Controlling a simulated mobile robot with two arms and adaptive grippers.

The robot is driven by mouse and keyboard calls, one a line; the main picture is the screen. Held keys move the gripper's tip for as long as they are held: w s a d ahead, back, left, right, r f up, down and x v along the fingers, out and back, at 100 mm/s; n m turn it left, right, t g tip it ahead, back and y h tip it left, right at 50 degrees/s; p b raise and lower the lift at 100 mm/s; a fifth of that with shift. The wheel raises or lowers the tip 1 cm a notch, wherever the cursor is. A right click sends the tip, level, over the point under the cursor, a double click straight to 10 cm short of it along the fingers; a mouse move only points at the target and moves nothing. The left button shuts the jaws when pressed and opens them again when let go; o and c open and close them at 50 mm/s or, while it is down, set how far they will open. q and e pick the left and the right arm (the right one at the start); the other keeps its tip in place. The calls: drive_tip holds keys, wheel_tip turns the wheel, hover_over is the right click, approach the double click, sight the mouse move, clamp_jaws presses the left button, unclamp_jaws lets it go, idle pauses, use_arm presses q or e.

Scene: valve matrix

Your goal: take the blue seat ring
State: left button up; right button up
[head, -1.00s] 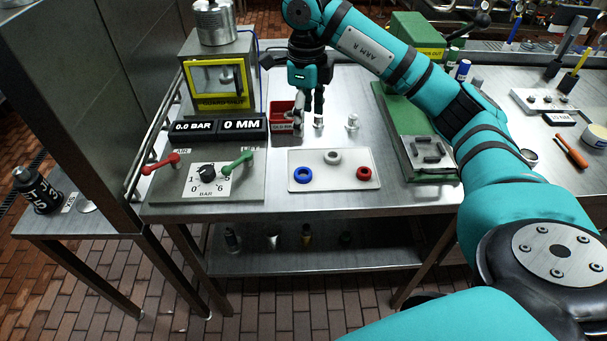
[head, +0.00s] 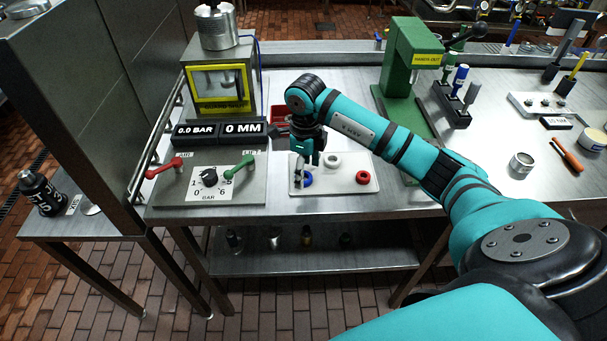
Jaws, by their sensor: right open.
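The blue seat ring (head: 307,180) lies at the left end of a white tray (head: 345,188) on the steel table. My right gripper (head: 307,172) is right at the ring, fingers pointing down and open, and covers part of it. Whether the fingers touch the ring cannot be told. A white ring (head: 333,160) and a red ring (head: 363,177) lie on the same tray, to the right of the gripper. My left gripper is not in view.
Left of the tray is a control panel with a red lever (head: 163,167), a green lever (head: 240,166) and a black knob (head: 209,177). A green press (head: 411,65) stands behind my arm. The table's front edge is close.

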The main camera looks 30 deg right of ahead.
drive_tip(key=shift+f, duration=1.05)
drive_tip(key=c, duration=1)
drive_tip(key=shift+r, duration=0.1)
drive_tip(key=shift+c, duration=0.2)
